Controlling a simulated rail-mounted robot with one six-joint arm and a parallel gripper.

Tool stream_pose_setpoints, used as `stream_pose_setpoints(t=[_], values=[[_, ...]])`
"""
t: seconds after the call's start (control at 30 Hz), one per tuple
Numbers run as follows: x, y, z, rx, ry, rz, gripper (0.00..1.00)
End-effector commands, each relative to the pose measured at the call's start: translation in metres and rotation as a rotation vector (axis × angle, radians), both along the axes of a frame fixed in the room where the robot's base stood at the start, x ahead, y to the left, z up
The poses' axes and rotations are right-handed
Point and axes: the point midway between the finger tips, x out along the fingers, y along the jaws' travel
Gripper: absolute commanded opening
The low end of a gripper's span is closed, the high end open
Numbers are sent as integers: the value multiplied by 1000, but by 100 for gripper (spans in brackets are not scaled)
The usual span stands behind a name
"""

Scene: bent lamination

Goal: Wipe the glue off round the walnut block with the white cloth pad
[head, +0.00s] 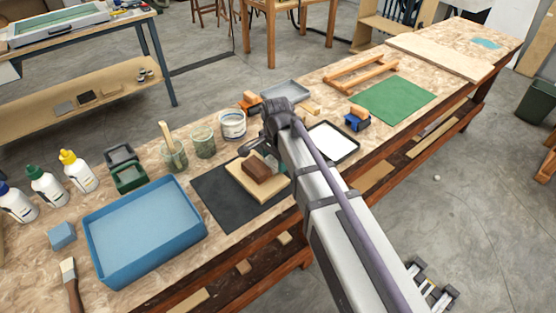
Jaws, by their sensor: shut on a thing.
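The walnut block (257,169) is a dark brown block on a pale wooden board (243,181), which lies on a black mat (213,197). My gripper (247,150) is just behind the block in the picture, low over the bench and partly hidden by my wrist. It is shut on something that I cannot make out. I cannot pick out the white cloth pad with certainty, nor any glue round the block at this size. My arm hides the right side of the board area.
A blue tray (101,221), green bin (128,177), glass jars (203,141) and white tub (232,124) stand left and behind. A black tray with a white surface (334,142) and a blue clamp (357,121) are right. The green mat (396,99) is clear.

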Motion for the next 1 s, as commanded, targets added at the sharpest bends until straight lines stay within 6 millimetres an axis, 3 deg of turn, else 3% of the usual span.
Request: stream_pose_setpoints(t=[1.0], values=[[28,25,-3,0,0,0,40]])
